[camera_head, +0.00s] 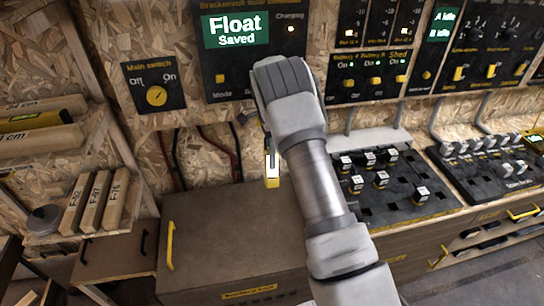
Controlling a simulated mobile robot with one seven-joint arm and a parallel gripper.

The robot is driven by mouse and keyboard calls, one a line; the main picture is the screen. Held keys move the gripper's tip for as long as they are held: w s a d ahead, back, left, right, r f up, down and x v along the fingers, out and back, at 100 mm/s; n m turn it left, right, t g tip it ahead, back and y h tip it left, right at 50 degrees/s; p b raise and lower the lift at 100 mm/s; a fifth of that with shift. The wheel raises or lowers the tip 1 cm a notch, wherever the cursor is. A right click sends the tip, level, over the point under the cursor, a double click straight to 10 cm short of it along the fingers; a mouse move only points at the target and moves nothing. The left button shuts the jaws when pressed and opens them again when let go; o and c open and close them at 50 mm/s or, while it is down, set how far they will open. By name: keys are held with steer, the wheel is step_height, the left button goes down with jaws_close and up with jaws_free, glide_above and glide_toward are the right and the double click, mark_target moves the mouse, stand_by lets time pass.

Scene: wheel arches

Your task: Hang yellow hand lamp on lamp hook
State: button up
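A narrow yellow and white object (271,168), which looks like the yellow hand lamp, shows upright just left of my forearm, in front of the chipboard wall above the brown box. My gripper is on the far side of my wrist (283,90), facing the wall below the dark control panel. A small dark fitting (246,117) on the wall left of my wrist may be the lamp hook, but this is unclear.
A brown box (225,215) with a yellow handle stands below the lamp. Cables (215,150) hang on the wall to its left. A main switch panel (153,83) is at upper left. A dark board with switches (410,205) lies to the right. Shelves with wooden blocks (95,200) are at left.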

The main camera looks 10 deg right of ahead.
steer(key=shift+o, duration=0.2)
steer(key=shift+w+a+r+p, duration=0.2)
steer(key=shift+r+p, duration=0.1)
steer(key=shift+r, duration=0.85)
steer(key=shift+w+a+r+p, duration=0.15)
steer(key=shift+r+p, duration=0.15)
steer(key=shift+r, duration=0.85)
steer(key=s+d+r, duration=0.7)
steer(key=d, duration=0.4)
steer(key=s+a+r+n+t, duration=0.5)
steer(key=s+r+n, duration=0.4)
steer(key=s+r, duration=0.45)
steer(key=s+a+r+n+t, duration=0.1)
steer(key=s+a+n+t, duration=0.1)
steer(key=s+n, duration=0.2)
steer(key=s+a+r+n+t+p, duration=0.1)
steer(key=s+a+r+n, duration=0.1)
steer(key=s+n, duration=0.3)
steer(key=shift+s+a+t, duration=0.4)
steer(key=shift+s+a, duration=0.15)
steer(key=shift+s, duration=1.35)
steer(key=shift+w, duration=0.1)
